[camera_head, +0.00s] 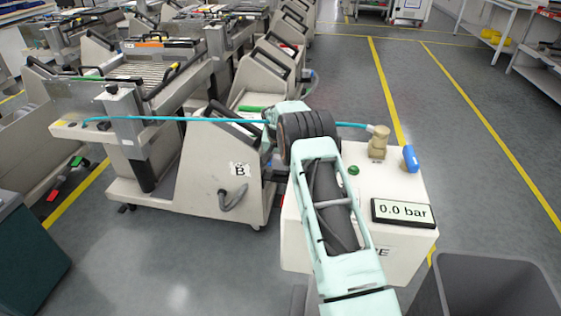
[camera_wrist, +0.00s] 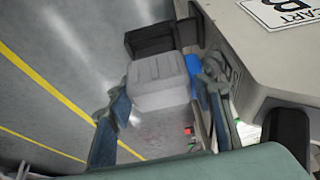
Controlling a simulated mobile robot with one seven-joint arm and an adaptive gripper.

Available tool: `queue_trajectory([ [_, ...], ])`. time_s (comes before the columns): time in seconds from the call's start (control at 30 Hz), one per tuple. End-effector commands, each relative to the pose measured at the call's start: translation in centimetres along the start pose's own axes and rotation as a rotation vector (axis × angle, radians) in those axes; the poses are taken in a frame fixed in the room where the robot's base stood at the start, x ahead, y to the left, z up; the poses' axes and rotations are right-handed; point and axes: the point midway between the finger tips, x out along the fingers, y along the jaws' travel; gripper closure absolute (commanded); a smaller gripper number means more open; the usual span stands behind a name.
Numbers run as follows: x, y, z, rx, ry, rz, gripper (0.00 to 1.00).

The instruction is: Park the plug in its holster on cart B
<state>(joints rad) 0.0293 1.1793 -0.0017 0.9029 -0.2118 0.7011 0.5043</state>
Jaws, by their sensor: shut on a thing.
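Cart B (camera_head: 215,178) stands left of centre in the head view, with its "B" label (camera_head: 240,170) on the near end. In the wrist view its label (camera_wrist: 285,15) is at the top right. My gripper (camera_wrist: 158,90) is shut on a pale grey ribbed plug (camera_wrist: 160,82), which shows between the fingers. A dark block (camera_wrist: 150,40) is just beyond the plug; I cannot tell whether it is part of the plug or the holster. My arm hides the fingers and plug in the head view.
A teal hose (camera_head: 165,118) crosses behind my arm. A white box (camera_head: 390,180) with a "0.0 bar" display (camera_head: 403,211), a brass fitting (camera_head: 378,142) and a blue cap (camera_head: 410,158) stands right. A grey bin (camera_head: 490,285) is at lower right. Open floor lies front left.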

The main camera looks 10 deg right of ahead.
Motion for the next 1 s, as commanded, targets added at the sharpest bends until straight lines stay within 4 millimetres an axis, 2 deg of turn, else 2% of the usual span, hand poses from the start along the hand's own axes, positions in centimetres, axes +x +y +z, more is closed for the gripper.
queue_trajectory([
  [1.0, 0.76, 0.00, 0.24, 0.000, 0.002, 0.000, 0.94],
])
